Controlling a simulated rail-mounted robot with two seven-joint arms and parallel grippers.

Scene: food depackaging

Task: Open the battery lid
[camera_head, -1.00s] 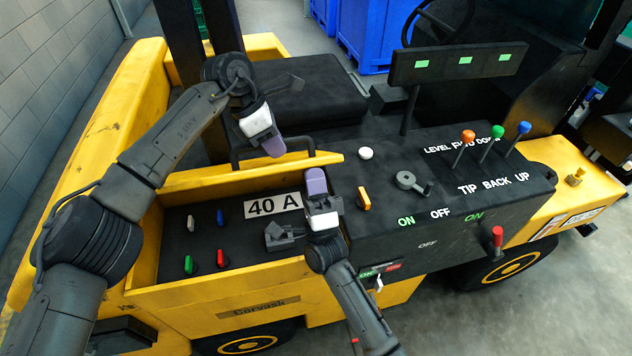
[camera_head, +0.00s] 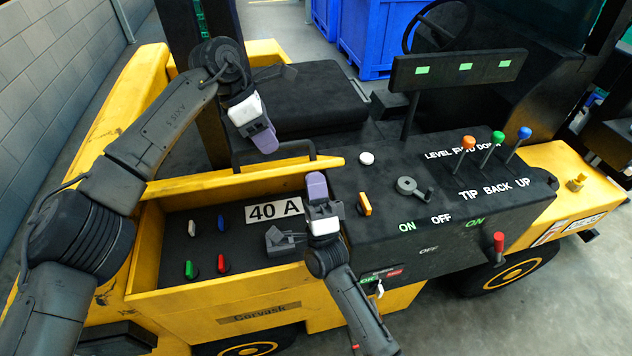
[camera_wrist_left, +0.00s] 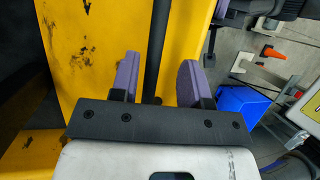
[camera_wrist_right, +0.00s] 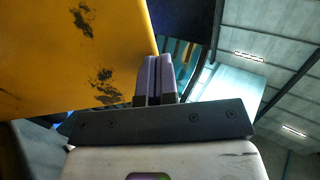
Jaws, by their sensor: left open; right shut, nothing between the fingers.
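A dark bar handle (camera_head: 275,158) stands along the yellow edge in front of the black seat (camera_head: 300,108). It seems to belong to the battery lid, whose outline I cannot make out. My left gripper (camera_head: 264,142) has its purple fingers just above the handle. In the left wrist view the fingers (camera_wrist_left: 160,78) are apart, with a dark bar (camera_wrist_left: 158,45) running between them against yellow bodywork; I cannot tell whether they touch it. My right gripper (camera_head: 316,186) is shut and empty, raised beside the 40 A label. Its closed fingers also show in the right wrist view (camera_wrist_right: 155,78).
A recessed panel with the 40 A label (camera_head: 274,210) and coloured switches lies below the yellow edge. A control console (camera_head: 430,190) with levers (camera_head: 497,137) is to the right. A steering wheel (camera_head: 437,25) and blue bins (camera_head: 385,40) are behind.

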